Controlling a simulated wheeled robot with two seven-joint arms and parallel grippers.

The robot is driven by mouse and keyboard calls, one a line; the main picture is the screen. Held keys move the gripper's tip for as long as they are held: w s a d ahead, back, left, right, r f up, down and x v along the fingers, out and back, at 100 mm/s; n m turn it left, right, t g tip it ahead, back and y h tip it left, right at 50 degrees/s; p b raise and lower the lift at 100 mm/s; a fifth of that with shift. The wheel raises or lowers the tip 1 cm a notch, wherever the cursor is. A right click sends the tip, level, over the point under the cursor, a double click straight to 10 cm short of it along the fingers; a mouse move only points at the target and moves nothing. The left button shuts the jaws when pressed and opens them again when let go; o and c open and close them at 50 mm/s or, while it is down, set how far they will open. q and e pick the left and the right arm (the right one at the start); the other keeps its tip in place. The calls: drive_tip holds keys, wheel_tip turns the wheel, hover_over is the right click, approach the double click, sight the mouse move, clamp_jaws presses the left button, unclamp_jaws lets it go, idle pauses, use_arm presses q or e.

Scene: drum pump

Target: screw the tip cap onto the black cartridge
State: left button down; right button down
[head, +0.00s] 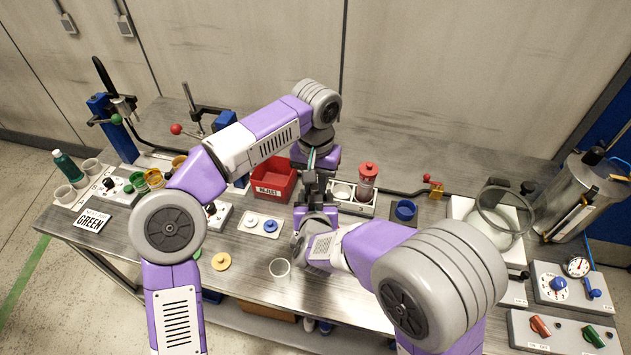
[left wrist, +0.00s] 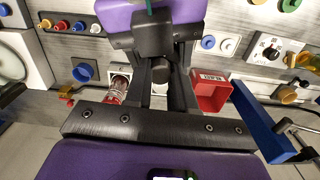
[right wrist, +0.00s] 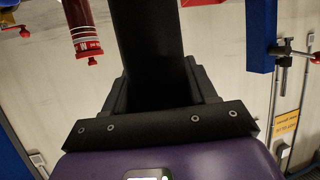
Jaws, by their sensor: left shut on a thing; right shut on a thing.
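My left gripper (head: 314,188) points down over the middle of the table, with its fingers (left wrist: 163,88) closed in the left wrist view. The small tip cap is hidden between or behind these fingers, so I cannot make out its thread. My right gripper (head: 308,216) comes in from below and meets the left one. It is shut on the black cartridge (right wrist: 148,45), a broad dark column between its fingers in the right wrist view. A dark rounded end (left wrist: 157,62) shows between the left fingers. I cannot tell whether cap and cartridge touch.
A red bin (head: 272,180) stands just left of the grippers. A red-capped cartridge (head: 367,176) stands in a white rack to the right, with a blue cup (head: 404,210) beyond.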

use_arm(q)
drive_tip(key=shift+m, duration=0.9)
drive_tip(key=c, duration=1)
unclamp_jaws()
drive_tip(key=shift+o, duration=0.2)
drive_tip(key=shift+r, duration=2.25)
drive_tip(key=shift+c, duration=0.3)
